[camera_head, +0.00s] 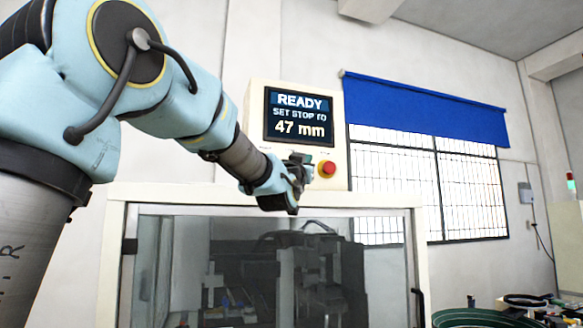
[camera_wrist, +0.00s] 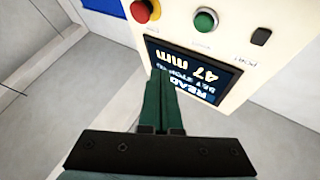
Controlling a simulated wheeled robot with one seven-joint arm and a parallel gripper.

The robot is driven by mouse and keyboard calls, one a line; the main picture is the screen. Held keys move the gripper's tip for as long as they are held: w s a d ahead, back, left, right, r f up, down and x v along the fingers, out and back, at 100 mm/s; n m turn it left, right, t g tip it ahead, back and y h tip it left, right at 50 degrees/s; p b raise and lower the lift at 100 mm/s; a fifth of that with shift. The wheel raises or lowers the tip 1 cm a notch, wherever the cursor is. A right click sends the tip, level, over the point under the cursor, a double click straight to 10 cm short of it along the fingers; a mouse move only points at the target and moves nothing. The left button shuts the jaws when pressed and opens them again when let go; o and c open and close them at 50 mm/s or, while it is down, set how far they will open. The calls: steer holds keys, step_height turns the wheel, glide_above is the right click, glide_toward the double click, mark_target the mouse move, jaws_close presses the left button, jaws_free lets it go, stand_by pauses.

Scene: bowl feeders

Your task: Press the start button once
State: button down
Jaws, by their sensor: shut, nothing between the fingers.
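The control panel (camera_head: 254,120) is a cream box with a screen (camera_head: 298,117) reading READY, SET STOP TO 47 mm. In the wrist view, a round green button (camera_wrist: 206,20) with a pale ring sits on it, between a red mushroom button (camera_wrist: 140,10) on yellow and a black switch (camera_wrist: 261,36). The red button also shows in the head view (camera_head: 327,168); there my arm's end covers the area left of it, and I cannot make out the green button. My gripper (camera_wrist: 160,76) is shut and empty, its dark green fingertips overlapping the screen in the wrist view, apart from the green button.
Below the panel stands a cream-framed enclosure (camera_head: 112,255) with glass doors and machinery behind. A barred window (camera_head: 430,190) with a blue blind (camera_head: 425,108) is to the right. A green bowl feeder (camera_head: 470,317) shows at lower right.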

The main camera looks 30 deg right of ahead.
steer(key=w+d+p, duration=0.1)
steer(key=w+p, duration=0.3)
steer(key=w, duration=0.4)
steer(key=shift+w, duration=0.35)
steer(key=shift+w, duration=0.15)
stand_by(1.8)
steer(key=shift+w+d, duration=0.1)
steer(key=shift+w, duration=0.15)
